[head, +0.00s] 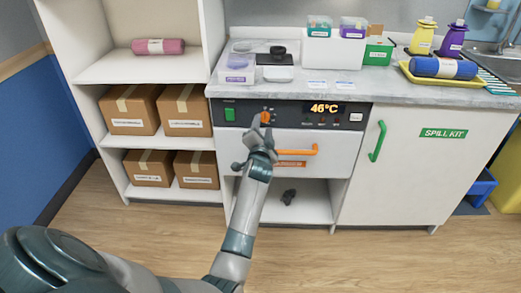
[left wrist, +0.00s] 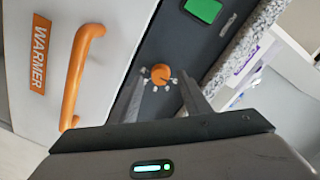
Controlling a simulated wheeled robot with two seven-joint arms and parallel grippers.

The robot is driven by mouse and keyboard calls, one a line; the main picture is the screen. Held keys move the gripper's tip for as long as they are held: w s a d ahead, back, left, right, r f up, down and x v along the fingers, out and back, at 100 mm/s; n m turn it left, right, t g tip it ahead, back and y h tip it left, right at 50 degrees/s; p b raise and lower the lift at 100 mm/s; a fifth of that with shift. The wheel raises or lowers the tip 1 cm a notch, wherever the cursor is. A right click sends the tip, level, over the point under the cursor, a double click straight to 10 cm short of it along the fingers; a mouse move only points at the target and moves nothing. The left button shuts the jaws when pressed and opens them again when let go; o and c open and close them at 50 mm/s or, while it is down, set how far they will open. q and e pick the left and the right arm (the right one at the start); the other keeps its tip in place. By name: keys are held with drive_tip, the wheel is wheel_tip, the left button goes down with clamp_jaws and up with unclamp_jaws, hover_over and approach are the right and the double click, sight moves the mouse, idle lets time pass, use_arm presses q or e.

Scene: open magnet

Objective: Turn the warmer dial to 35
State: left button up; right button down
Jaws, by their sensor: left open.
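The orange warmer dial (head: 266,117) is on the dark control panel of the warmer, left of the display (head: 324,108), which reads 46°C. The dial also shows in the left wrist view (left wrist: 160,74) with small pale marks around it. My left gripper (head: 262,126) is at the panel in front of the dial. In the left wrist view its two fingers (left wrist: 163,98) are apart, one on each side of the dial. I cannot tell whether they touch it. My right gripper is not in view.
The orange drawer handle (head: 300,152) of the warmer sticks out just below the panel. A green switch (head: 229,111) is left of the dial. The countertop (head: 390,88) above holds bins and bottles.

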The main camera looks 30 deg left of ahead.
use_arm(q)
drive_tip(key=v, duration=1.4)
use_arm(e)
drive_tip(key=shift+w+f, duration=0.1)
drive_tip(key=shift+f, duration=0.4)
use_arm(q)
drive_tip(key=shift+s+d, duration=0.15)
